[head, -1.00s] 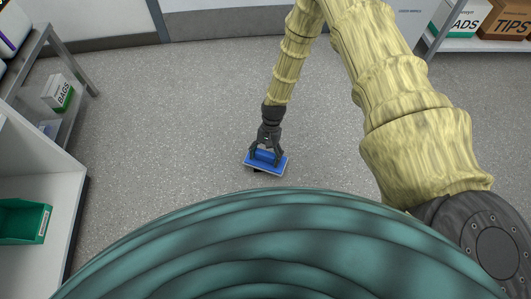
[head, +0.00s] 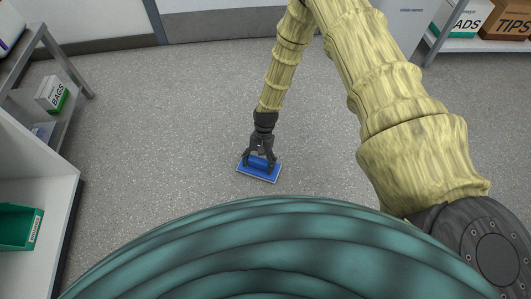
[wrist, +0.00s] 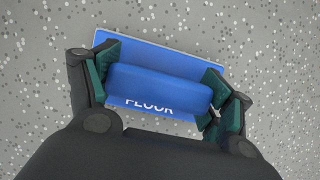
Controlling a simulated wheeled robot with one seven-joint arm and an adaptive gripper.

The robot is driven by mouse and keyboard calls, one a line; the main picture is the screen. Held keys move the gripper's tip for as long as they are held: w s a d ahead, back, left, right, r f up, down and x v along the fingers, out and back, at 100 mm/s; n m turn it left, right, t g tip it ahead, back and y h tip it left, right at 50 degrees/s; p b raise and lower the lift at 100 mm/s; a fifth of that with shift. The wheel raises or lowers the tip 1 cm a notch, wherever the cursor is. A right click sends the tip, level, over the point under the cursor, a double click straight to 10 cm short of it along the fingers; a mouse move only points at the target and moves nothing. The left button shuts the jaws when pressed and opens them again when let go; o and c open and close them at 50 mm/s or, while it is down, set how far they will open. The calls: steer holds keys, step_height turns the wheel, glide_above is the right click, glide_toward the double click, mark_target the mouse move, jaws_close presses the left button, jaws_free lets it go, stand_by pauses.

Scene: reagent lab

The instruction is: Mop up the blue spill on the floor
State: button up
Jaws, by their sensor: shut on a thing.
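My gripper (head: 259,162) is shut on the raised grip of a blue floor mop pad (head: 259,174), low over the floor in the middle of the head view. In the wrist view the green fingertips of my gripper (wrist: 158,88) press on both ends of the blue grip, and the mop pad (wrist: 180,58) shows the word "FLOOR". The pad looks flat on or close to the floor; I cannot tell if it touches. No blue spill shows on the visible floor; the floor under the pad and behind my body is hidden.
The speckled grey floor (head: 190,110) is open around the pad. At left stand a metal shelf with a BAGS box (head: 52,94) and a white cabinet holding a green bin (head: 18,227). A shelf with a TIPS box (head: 508,22) stands at the upper right.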

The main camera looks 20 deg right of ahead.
steer(key=shift+s+d+p, duration=0.15)
steer(key=shift+s+d, duration=0.05)
steer(key=shift+d, duration=0.45)
steer(key=shift+s+d+p, duration=0.15)
steer(key=shift+d, duration=0.45)
step_height(320, 180, up, 8)
steer(key=p, duration=0.6)
